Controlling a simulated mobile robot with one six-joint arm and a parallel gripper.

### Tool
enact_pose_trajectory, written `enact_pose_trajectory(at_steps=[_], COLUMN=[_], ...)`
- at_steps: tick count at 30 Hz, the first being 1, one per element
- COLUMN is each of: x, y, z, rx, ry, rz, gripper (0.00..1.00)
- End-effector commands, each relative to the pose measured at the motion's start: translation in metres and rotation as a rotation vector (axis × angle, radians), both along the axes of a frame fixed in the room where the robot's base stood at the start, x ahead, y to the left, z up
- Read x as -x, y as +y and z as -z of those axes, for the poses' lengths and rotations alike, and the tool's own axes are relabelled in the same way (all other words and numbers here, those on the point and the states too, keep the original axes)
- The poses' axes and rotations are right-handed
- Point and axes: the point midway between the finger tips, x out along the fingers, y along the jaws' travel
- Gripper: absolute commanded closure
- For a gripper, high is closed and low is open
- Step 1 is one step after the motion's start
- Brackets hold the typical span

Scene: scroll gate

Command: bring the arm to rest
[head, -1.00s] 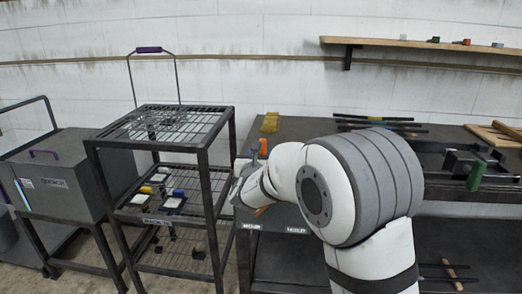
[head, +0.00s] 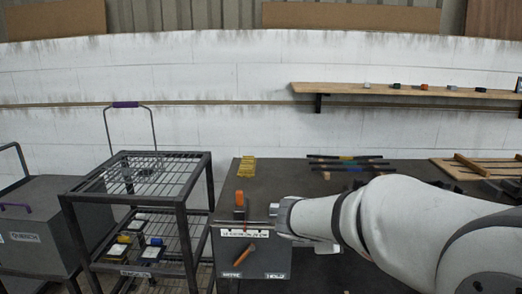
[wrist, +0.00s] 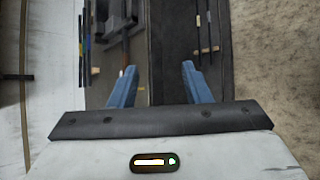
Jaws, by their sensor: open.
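My gripper (wrist: 158,68) shows in the wrist view with two blue fingers spread apart and nothing between them. Beyond the fingers lie the dark bench and the floor. In the head view my pale arm (head: 400,225) reaches in from the right over the bench (head: 285,180). Its slim grey end lies by a white-labelled strip at the bench's front left. The fingers cannot be made out in the head view.
An orange-handled tool (head: 240,198) stands by the strip. Yellow blocks (head: 247,167) and several dark rods (head: 348,163) lie on the bench. A wire rack (head: 183,165) and a grey box (head: 38,232) stand left. A wooden shelf (head: 400,90) hangs on the wall.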

Motion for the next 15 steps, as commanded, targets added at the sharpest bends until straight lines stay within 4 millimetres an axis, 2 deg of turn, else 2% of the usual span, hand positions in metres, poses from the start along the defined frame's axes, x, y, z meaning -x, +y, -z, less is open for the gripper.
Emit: enact_pose_trajectory(at_steps=[1, 6, 9, 12, 15], x=[0.024, 0.099, 0.138, 0.169, 0.189], y=[-0.011, -0.02, -0.012, 0.002, 0.017], z=[-0.011, -0.01, -0.011, -0.014, -0.017], rx=[-0.099, -0.447, -0.65, -0.835, -0.985], ry=[-0.008, -0.033, -0.052, -0.07, -0.084], rz=[0.098, 0.428, 0.62, 0.792, 0.927], gripper=[0.56, 0.56, 0.56, 0.56, 0.56])
